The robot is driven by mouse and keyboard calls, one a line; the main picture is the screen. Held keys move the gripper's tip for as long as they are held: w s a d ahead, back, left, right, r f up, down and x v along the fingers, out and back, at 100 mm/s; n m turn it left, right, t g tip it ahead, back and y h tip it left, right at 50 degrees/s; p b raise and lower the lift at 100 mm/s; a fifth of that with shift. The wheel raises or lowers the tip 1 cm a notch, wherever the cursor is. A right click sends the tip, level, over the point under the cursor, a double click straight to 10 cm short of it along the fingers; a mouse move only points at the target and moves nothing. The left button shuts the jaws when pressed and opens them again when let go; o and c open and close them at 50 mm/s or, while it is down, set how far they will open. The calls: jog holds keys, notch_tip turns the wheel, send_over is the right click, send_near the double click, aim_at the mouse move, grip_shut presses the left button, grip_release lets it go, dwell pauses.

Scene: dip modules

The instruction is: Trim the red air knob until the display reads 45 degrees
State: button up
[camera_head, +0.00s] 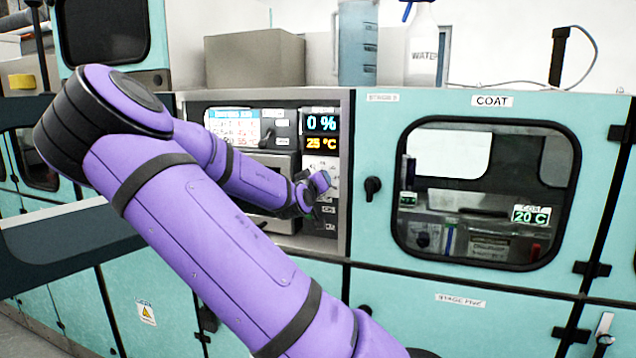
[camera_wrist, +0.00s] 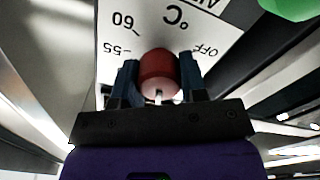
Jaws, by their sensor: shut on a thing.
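The red air knob (camera_wrist: 158,66) sits between the two dark fingers of my gripper (camera_wrist: 159,82) in the wrist view, and the fingers are shut on its sides. A pale mark shows on the knob's near side. The white dial plate (camera_wrist: 180,32) around it shows °C, 60, 55 and OFF, upside down. In the head view the orange temperature display (camera_head: 321,143) reads 25 °C, below a blue display (camera_head: 321,122) reading 0 %. My gripper (camera_head: 312,188) is at the panel below these displays there, and it hides the knob.
A black knob (camera_head: 372,186) stands out right of the panel, beside the COAT window (camera_head: 480,195). That window's small display (camera_head: 531,214) reads 20 C. A green rounded thing (camera_wrist: 290,8) shows at the wrist view's upper right. A lit screen (camera_head: 233,128) is left of the displays.

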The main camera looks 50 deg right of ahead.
jog(key=shift+s+f+m, duration=0.1)
jog(key=shift+m, duration=1.4)
jog(key=o, duration=0.9)
jog(key=shift+v, duration=5.4)
jog(key=shift+f, duration=0.1)
